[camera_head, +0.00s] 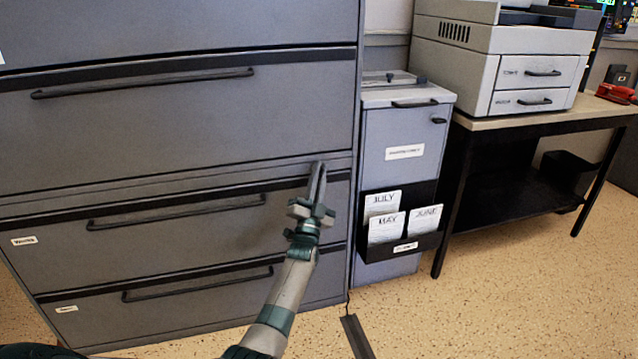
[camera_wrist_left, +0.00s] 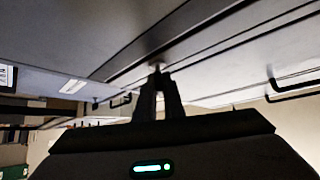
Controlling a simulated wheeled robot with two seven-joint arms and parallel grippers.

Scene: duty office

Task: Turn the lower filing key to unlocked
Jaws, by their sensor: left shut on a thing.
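The grey filing cabinet (camera_head: 150,130) fills the left of the head view, with wide drawers and dark bar handles. My left gripper (camera_head: 318,172) reaches up to its right part, at the strip between a large upper drawer and the drawer below. The fingers are closed together on a small thing at the cabinet face, apparently the lower filing key. The fingers hide it in the head view, so its turn angle cannot be told. In the left wrist view the fingertips (camera_wrist_left: 157,72) meet at the cabinet face, beside a dark drawer gap. My right gripper is not in view.
A narrow grey cabinet (camera_head: 405,130) with a black holder of month cards (camera_head: 405,246) stands right of the filing cabinet. A printer (camera_head: 505,60) and a red phone (camera_head: 615,94) stand on a table farther right. The speckled floor (camera_head: 500,290) in front is mostly clear.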

